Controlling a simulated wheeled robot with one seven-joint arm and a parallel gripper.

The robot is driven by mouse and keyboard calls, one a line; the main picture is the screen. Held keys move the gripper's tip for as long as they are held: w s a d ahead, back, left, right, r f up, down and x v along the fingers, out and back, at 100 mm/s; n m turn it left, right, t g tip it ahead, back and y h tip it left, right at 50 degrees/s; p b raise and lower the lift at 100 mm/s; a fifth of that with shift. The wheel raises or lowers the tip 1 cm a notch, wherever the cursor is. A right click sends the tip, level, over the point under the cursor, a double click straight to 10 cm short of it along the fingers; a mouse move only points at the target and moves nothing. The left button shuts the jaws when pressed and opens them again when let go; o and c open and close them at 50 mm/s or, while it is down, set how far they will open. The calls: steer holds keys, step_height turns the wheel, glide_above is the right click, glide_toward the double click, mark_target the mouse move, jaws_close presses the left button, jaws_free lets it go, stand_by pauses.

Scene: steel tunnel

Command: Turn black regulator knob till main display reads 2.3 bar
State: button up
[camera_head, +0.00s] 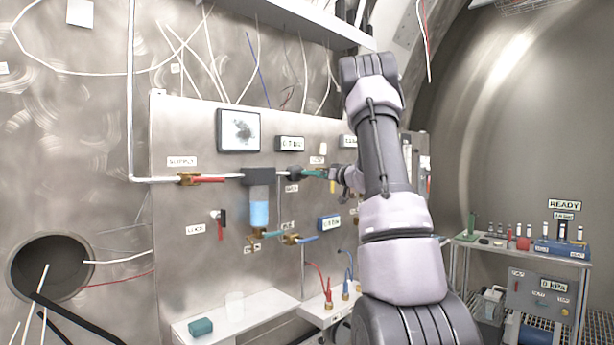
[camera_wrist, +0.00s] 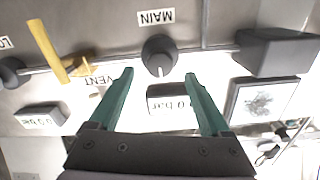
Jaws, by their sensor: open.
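The black regulator knob (camera_wrist: 160,52) sits under the MAIN label (camera_wrist: 156,17) in the wrist view, with a pale mark on its face. The main display (camera_wrist: 172,100) is beside it, upside down and partly behind a finger; it appears to read 0.0 bar. My gripper (camera_wrist: 158,73) is open, its two green fingers on either side of the knob's line, with the knob just beyond the tips. Contact cannot be told. In the head view the knob (camera_head: 295,172) is just left of my gripper's green fingers (camera_head: 313,173), with the display (camera_head: 290,143) above it.
A yellow-handled vent valve (camera_wrist: 48,50) and another black knob (camera_wrist: 10,72) are near in the wrist view. The dark filter head (camera_wrist: 275,48) and a picture screen (camera_wrist: 262,98) are on the other side. A supply valve with red handle (camera_head: 205,179) is further left.

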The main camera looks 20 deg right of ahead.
steer(key=shift+x, duration=2)
jaws_close()
